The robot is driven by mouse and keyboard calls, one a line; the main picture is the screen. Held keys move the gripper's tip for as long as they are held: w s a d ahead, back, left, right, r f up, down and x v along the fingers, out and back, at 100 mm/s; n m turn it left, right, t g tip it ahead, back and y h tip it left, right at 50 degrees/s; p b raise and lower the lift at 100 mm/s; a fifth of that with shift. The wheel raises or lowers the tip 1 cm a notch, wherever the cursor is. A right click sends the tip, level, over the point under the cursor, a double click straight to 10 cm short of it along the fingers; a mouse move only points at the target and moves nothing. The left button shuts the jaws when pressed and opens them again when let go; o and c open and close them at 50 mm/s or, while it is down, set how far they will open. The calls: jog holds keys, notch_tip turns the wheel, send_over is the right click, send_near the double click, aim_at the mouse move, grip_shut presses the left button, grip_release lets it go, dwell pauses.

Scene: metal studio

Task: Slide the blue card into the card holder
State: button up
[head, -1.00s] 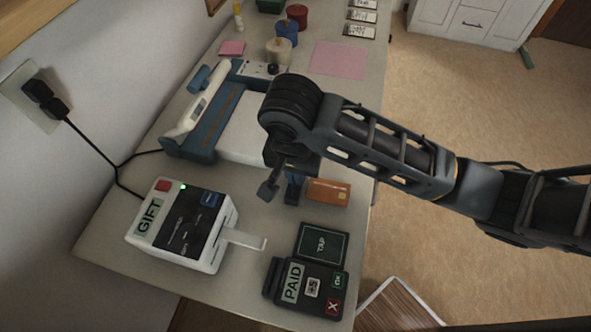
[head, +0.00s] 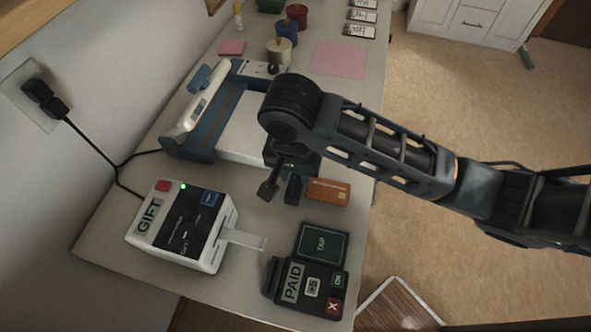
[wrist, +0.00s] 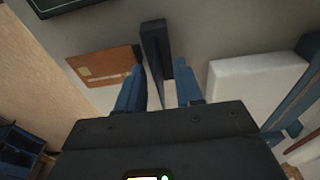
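My gripper (head: 281,188) hangs low over the counter, partly hidden by my arm. In the wrist view its two blue fingers (wrist: 160,88) stand apart with a gap between them. A dark upright bar (wrist: 155,40) shows just beyond that gap; I cannot tell whether the fingers touch it or what it is. An orange card (head: 328,191) with a pale chip lies beside the gripper, to its right in the head view; it is at the left in the wrist view (wrist: 105,66). I cannot pick out a blue card or a card holder with certainty.
A white GIFT machine (head: 182,222) with a protruding tray (head: 245,239) stands at lower left. A dark PAID terminal (head: 307,280) stands near the front. A paper trimmer (head: 220,117) lies behind my gripper. Several pots, notes and a pink sheet (head: 338,60) are farther back.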

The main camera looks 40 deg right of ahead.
jog(key=r+p, duration=0.1)
jog(key=r, duration=0.1)
jog(key=r+p, duration=0.1)
jog(key=r, duration=0.2)
jog(key=r+p, duration=0.1)
jog(key=r, duration=0.1)
jog(key=shift+s+a+r, duration=0.25)
jog(key=shift+a+r, duration=0.1)
jog(key=shift+r, duration=0.05)
